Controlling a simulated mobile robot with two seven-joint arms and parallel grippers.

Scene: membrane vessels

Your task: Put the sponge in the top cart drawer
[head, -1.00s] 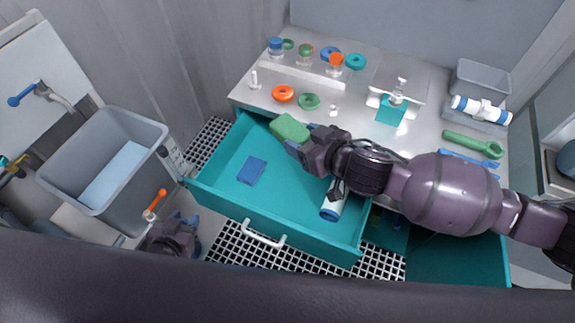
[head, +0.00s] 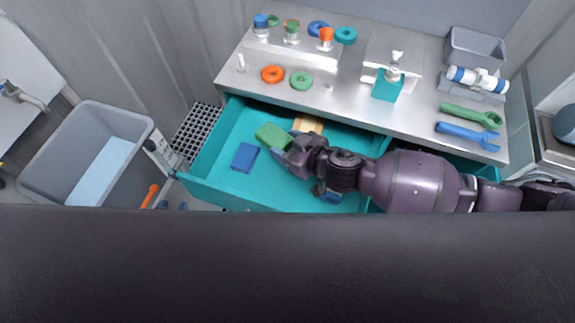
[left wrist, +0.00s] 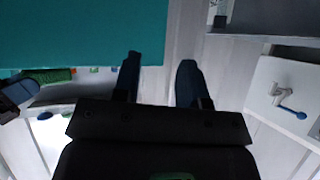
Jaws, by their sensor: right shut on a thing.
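The green sponge (head: 272,136) is in my right gripper (head: 284,147), which is shut on it. Both are over the open teal top drawer (head: 215,150), near its back; I cannot tell whether the sponge touches the drawer floor. My left gripper (left wrist: 158,82) is open and empty in the left wrist view, its two dark fingers apart. In the head view it is almost wholly hidden behind a dark band. A green piece (left wrist: 50,76) beside a dark gripper shows at the left of the left wrist view and looks like the sponge.
In the drawer lie a blue block (head: 245,157) and a wooden piece (head: 308,124); my right arm covers its right part. The steel cart top (head: 350,100) holds rings, jars, a teal dispenser (head: 387,85) and wrenches. A grey bin (head: 90,150) stands at left.

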